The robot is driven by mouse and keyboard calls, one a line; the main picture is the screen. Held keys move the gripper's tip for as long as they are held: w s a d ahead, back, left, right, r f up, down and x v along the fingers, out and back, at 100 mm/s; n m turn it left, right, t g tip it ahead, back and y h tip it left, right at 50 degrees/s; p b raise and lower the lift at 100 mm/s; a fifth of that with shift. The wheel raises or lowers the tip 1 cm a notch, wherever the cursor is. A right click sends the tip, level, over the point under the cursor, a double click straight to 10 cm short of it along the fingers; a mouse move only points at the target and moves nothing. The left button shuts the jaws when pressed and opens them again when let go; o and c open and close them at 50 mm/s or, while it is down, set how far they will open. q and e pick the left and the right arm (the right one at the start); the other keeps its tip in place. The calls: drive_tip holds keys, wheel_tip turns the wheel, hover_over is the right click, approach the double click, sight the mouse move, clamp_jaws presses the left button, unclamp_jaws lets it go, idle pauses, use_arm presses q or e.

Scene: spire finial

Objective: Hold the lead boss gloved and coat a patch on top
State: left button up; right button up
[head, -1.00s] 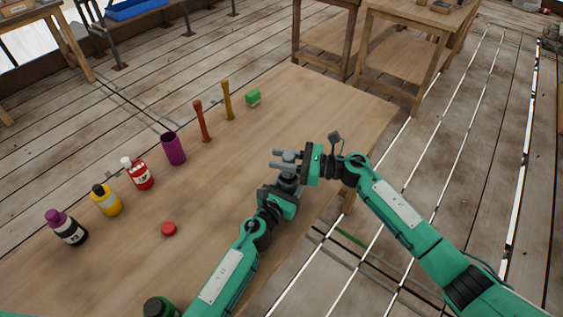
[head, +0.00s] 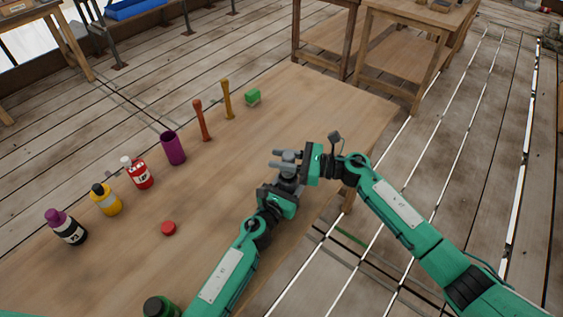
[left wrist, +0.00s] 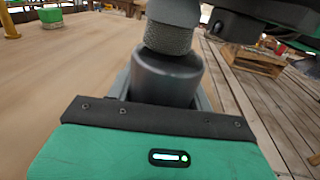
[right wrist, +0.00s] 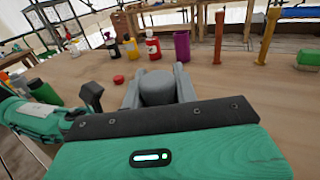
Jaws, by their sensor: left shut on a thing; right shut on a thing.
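The lead boss (left wrist: 165,78), a dark grey cylinder, stands upright in my left gripper (head: 285,193), which is shut on it near the table's right edge. My right gripper (head: 288,160) comes in above from the right. It is shut on a smooth grey round-topped tool (right wrist: 157,88). In the left wrist view the tool's rough, mesh-like lower end (left wrist: 168,38) is right over the boss's top and seems to touch it. That end hides much of the boss's top, so I cannot tell whether there is a coat on it.
On the wooden table (head: 320,100) stand black (head: 66,228), yellow (head: 105,200) and red (head: 138,174) bottles, a purple cup (head: 173,148), two upright handled things (head: 202,121) and a green block (head: 253,97). A red disc (head: 168,228) lies left of my grippers. A green bottle (head: 160,307) stands at the front.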

drive_tip(key=shift+w, duration=0.15)
drive_tip(key=shift+s+f, duration=0.1)
drive_tip(key=shift+s, duration=1)
drive_tip(key=shift+w, duration=1.1)
drive_tip(key=shift+s, duration=0.55)
drive_tip(key=d+r, duration=0.5)
drive_tip(key=r, duration=0.2)
